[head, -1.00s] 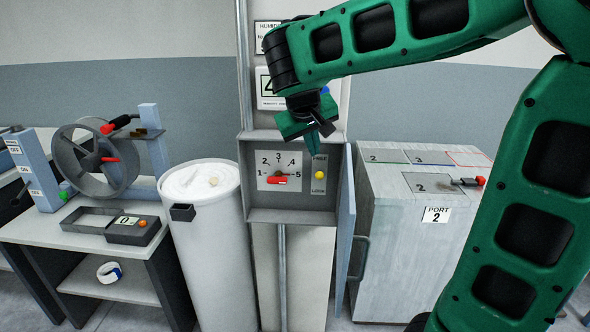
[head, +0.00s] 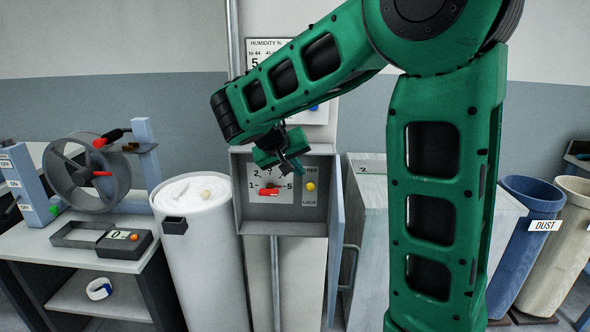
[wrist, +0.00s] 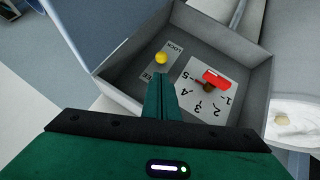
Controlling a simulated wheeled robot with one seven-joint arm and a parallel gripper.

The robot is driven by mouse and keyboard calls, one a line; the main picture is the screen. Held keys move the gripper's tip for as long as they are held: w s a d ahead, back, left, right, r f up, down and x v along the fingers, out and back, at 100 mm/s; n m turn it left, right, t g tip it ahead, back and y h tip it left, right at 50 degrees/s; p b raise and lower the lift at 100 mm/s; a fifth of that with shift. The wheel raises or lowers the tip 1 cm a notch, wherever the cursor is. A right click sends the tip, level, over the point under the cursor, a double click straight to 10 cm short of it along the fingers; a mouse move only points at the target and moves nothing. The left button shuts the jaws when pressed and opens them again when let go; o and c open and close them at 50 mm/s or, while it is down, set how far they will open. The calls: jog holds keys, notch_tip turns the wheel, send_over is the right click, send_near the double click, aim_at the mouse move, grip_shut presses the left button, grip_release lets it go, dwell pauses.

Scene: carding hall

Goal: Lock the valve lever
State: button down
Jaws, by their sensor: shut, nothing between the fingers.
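The red valve lever (head: 269,191) sits on a dial numbered 1 to 5 inside an open grey wall box (head: 285,228). It also shows in the wrist view (wrist: 216,78). To the right of the dial in the head view is a yellow knob (head: 310,186) on a plate, between a partly hidden upper label and LOCK below; the knob also shows in the wrist view (wrist: 161,58). My gripper (head: 294,170) is shut and empty, in front of the dial's upper right. In the wrist view its fingers (wrist: 166,96) point into the box, apart from the knob.
The box's blue door (head: 336,225) stands open on the right. A white fibre can (head: 205,235) stands left of it, beside a bench (head: 60,245) with a wheel (head: 90,172). A pale cabinet (head: 368,240) and a blue dust bin (head: 528,235) are right.

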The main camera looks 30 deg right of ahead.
aim_at(310, 187)
jog(key=x, duration=0.7)
